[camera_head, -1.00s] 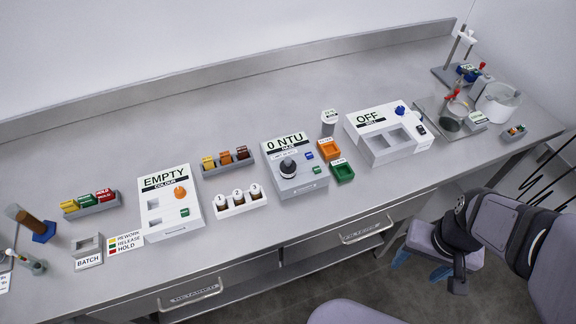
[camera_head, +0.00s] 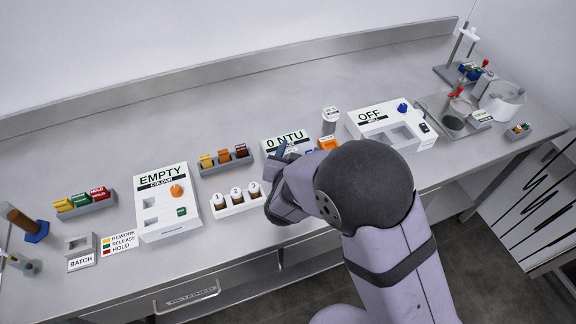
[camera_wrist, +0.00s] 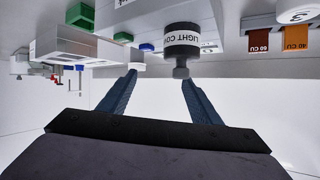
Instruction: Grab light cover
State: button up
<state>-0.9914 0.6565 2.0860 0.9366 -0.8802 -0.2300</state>
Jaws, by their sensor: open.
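The light cover (camera_wrist: 182,38) is a dark cylinder with a white "LIGHT COV…" label and a small grey knob, standing on the 0 NTU meter (camera_head: 286,139). The wrist view shows it upside down. My gripper (camera_wrist: 158,80) is open and empty, its two blue-grey fingers pointing at the cover. The knob appears near the tip of the right finger, off-centre between the jaws; I cannot tell whether they touch. In the head view my gripper (camera_head: 281,150) is over the meter's left side, and my arm hides the cover and most of the meter.
A white rack with vials 1, 2, 3 (camera_head: 237,205) stands close left of my gripper. The colour sample rack (camera_head: 226,160) is behind it, and the EMPTY colour unit (camera_head: 166,221) farther left.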

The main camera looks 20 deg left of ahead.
jog(key=s+a+f+t, duration=0.1)
jog(key=s, duration=0.1)
jog(key=s+f+t+h, duration=0.1)
jog(key=s+a+f+t+b, duration=0.1)
jog(key=s, duration=0.1)
jog(key=shift+s+a+m+h, duration=0.3)
jog(key=shift+m+h, duration=0.1)
jog(key=shift+s+d+f+m+t+h+b, duration=0.15)
jog(key=shift+s+t+h, duration=0.1)
jog(key=shift+s, duration=0.4)
jog(key=shift+s+d+f+m+t+h+b, duration=0.1)
jog(key=shift+s+t+h, duration=0.15)
jog(key=shift+s, duration=0.35)
jog(key=shift+s+d+f+m+t+h+b, duration=0.1)
jog(key=shift+s+d+t+h, duration=0.15)
jog(key=shift+s, duration=0.4)
jog(key=shift+w+a+r+p, duration=0.15)
jog(key=shift+w+p, duration=0.85)
jog(key=shift+w, duration=0.65)
jog(key=shift+w+a+p, duration=0.15)
jog(key=shift+w+p, duration=0.8)
jog(key=shift+w, duration=1.1)
jog(key=c, duration=1.2)
jog(key=shift+r+b, duration=1.25)
jog(key=shift+r, duration=3.65)
